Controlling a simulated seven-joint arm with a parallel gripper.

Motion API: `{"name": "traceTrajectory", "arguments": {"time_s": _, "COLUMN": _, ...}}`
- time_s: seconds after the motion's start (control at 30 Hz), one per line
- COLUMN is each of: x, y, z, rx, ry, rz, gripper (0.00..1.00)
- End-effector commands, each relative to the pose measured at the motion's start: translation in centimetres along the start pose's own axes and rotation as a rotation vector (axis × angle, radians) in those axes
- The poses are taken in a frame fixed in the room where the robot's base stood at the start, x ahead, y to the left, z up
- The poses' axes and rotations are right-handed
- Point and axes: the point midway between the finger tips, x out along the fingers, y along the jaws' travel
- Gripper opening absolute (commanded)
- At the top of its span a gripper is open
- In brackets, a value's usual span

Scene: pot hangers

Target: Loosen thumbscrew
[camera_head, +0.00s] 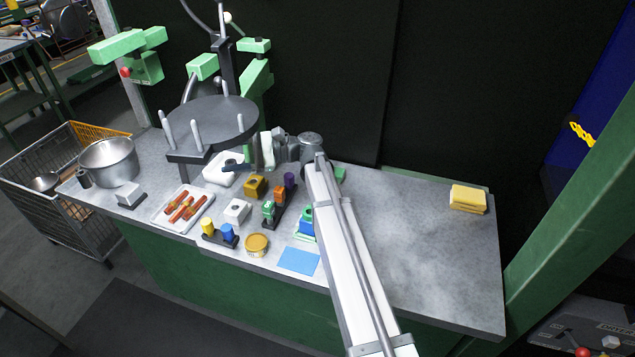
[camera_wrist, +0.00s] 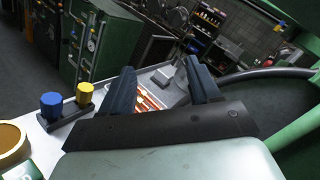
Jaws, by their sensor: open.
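My gripper (camera_head: 230,166) is above the back of the bench, just right of and below the round grey disc (camera_head: 210,118) with upright pegs. In the wrist view its two dark fingers (camera_wrist: 161,80) are spread apart with nothing between them. I cannot clearly make out a thumbscrew. A red knob (camera_head: 125,72) shows on the green clamp (camera_head: 128,45) at the upper left, apart from my gripper. A black stand holds a yellow knob (camera_head: 207,225) and a blue knob (camera_head: 227,231); in the wrist view the blue knob (camera_wrist: 51,104) and yellow knob (camera_wrist: 84,93) show at the left.
A white tray (camera_head: 162,221) with reddish sticks lies front left. A metal pot (camera_head: 110,162) stands at the left end. Coloured blocks, a round tin (camera_head: 256,244) and a blue sheet (camera_head: 299,261) crowd the middle. A yellow sponge (camera_head: 468,198) lies right; the bench around it is clear.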

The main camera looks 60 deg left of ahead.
Motion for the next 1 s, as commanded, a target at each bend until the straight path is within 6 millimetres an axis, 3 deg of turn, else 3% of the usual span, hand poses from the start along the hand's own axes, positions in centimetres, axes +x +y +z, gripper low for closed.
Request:
{"name": "traceTrajectory", "arguments": {"time_s": 0.23, "x": -5.1, "y": -0.2, "z": 1.1, "rx": -0.075, "ry": 0.088, "rz": 0.028, "gripper": 0.62}}
{"name": "traceTrajectory", "arguments": {"time_s": 0.73, "x": -7.2, "y": 1.9, "z": 1.7, "rx": -0.073, "ry": 0.43, "rz": 0.366, "gripper": 0.62}}
{"name": "traceTrajectory", "arguments": {"time_s": 1.0, "x": -11.2, "y": 2.7, "z": 3.4, "rx": -0.022, "ry": 0.775, "rz": 0.629, "gripper": 0.62}}
